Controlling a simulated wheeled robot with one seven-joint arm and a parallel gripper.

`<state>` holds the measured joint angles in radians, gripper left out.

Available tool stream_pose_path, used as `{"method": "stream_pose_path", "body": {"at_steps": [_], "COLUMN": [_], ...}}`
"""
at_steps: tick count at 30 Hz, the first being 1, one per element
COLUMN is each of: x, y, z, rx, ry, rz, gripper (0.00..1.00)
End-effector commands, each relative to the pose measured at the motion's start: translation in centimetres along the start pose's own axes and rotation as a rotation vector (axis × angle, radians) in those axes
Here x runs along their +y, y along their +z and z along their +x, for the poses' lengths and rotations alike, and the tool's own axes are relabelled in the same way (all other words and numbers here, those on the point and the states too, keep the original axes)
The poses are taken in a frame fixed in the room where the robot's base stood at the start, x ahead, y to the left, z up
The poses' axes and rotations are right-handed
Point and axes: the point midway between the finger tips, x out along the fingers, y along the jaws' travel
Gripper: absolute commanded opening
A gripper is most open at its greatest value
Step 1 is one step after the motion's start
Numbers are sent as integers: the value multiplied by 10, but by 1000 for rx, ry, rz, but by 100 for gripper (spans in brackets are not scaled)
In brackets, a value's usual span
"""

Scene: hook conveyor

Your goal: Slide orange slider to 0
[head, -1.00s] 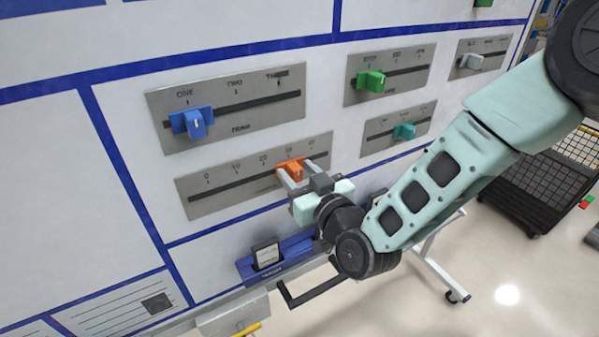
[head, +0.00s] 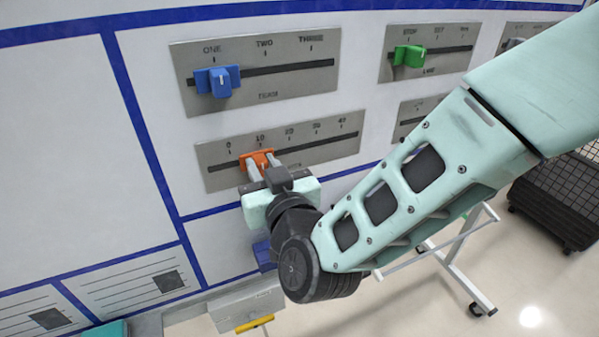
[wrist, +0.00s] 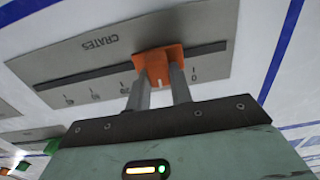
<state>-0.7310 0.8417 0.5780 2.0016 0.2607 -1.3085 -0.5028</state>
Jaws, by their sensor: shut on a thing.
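The orange slider (head: 257,160) sits on a grey plate (head: 330,152) with a dark slot and marks from 0 to 40. In the head view it stands at about the 10 mark, to the right of 0. My gripper (head: 264,165) is shut on the slider's knob, with one finger on each side. In the wrist view the orange slider (wrist: 158,64) shows between the two fingers (wrist: 160,85), and the 0 mark is to its right. The plate (wrist: 105,50) reads CRATES there. My gripper hides part of the plate's lower edge.
A blue slider (head: 218,82) on a plate marked ONE to THREE is just above. A green slider (head: 408,56) is at the upper right. A small box with a yellow bar (head: 255,323) juts out below. The slot left of the orange slider is clear.

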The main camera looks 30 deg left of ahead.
Motion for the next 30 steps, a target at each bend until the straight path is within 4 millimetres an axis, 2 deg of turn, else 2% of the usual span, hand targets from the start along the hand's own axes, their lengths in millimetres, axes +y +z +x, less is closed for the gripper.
{"method": "stream_pose_path", "body": {"at_steps": [1, 3, 9, 22, 23, 24, 25, 30], "x": [-13, -25, -46, -52, -52, -52, -52, -50], "y": [4, 3, 2, 0, 0, 0, 0, 0], "z": [-1, -1, 0, -1, -1, -1, -1, 0], "rx": [2, 2, 0, -2, -2, -2, -2, -2], "ry": [-6, -5, -2, -7, -7, -7, -7, -3], "rz": [0, 1, 0, 1, 1, 1, 1, 0], "gripper": [0, 0, 0, 0, 30, 41, 44, 44]}}
